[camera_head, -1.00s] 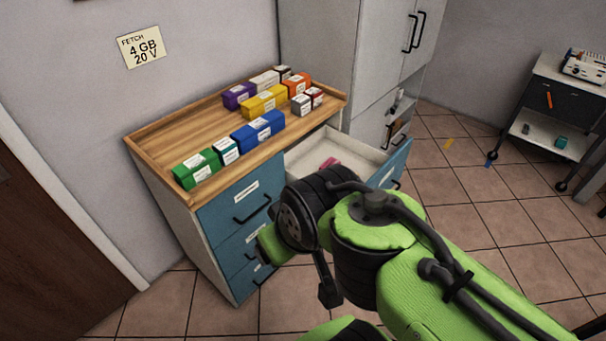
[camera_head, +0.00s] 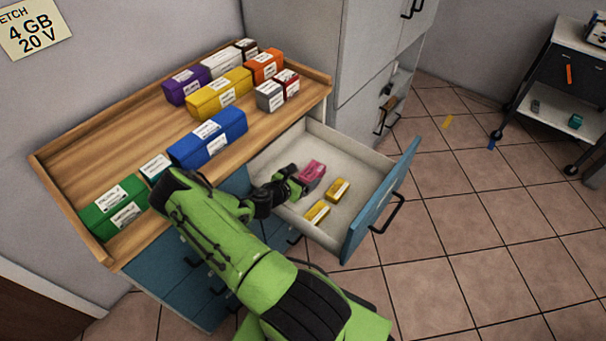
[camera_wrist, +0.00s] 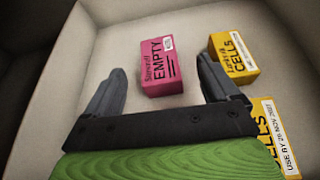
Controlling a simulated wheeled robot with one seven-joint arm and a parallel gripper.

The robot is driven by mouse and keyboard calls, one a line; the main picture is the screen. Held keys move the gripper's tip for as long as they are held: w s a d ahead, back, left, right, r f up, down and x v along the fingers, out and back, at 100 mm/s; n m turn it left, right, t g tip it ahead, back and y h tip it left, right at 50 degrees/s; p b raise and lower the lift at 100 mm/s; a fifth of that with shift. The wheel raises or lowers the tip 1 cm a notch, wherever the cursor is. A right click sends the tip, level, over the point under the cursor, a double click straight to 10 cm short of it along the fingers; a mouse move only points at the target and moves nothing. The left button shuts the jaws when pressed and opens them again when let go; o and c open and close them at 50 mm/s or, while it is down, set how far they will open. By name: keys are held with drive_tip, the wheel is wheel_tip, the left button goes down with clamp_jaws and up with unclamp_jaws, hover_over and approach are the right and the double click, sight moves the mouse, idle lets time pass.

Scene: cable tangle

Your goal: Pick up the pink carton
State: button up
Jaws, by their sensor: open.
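In the wrist view the pink carton (camera_wrist: 164,66) shows a label reading "EMPTY". My gripper (camera_wrist: 163,92) is open and empty, and I see no finger touching the carton. In the head view my gripper (camera_head: 291,181) is beside the carton on its left, partly hidden by my own arm.
Two yellow cartons, one farther back (camera_head: 338,189) and one nearer (camera_head: 317,212), lie in the drawer beside the pink one. The drawer walls stand close around. Several coloured cartons, including a blue one (camera_head: 208,138), stand on the wooden top (camera_head: 132,140).

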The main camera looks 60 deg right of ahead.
sight(314, 168)
drive_tip(key=shift+w+d+f+n, duration=0.1)
drive_tip(key=shift+d+f+n, duration=0.05)
drive_tip(key=shift+f+n, duration=0.15)
drive_tip(key=b+x, duration=0.2)
drive_tip(key=x, duration=0.5)
drive_tip(key=shift+d+b, duration=0.3)
drive_tip(key=shift+d, duration=0.05)
drive_tip(key=shift+a, duration=0.1)
drive_tip(key=c, duration=1)
